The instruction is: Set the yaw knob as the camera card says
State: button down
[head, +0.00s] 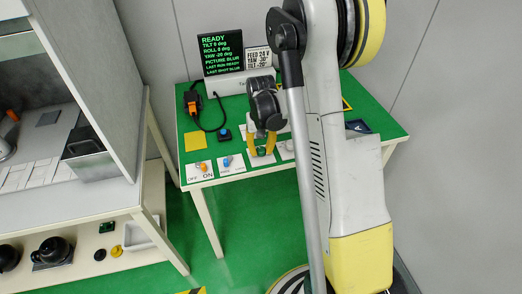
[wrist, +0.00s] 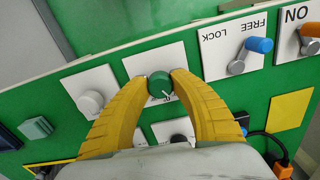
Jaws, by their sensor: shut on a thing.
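A green knob (wrist: 159,82) sits on a white plate at the green table's front edge. My gripper (head: 262,150) points down at it, and its yellow fingers are shut on the knob's two sides. The knob's label is mostly hidden by my fingers, so I cannot read whether it says yaw. The white camera card (head: 258,58) seems to read FEED 24 V, YAW -30°, TILT -20°. The black screen (head: 221,53) shows READY in green, with YAW -20 deg and PICTURE BLUR; its small text is hard to read.
A white knob (wrist: 91,102) is beside the green one. A blue-handled FREE/LOCK switch (wrist: 250,52) and an orange-handled ON/OFF switch (head: 199,167) are on the other side. A yellow square (head: 195,141) and an orange plug (head: 193,103) with a black cable lie on the table.

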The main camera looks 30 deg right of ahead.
aim_at(261, 149)
dwell(0.5)
jog(key=c, duration=1.1)
grip_release()
jog(key=shift+o, duration=0.2)
notch_tip(261, 149, up, 12)
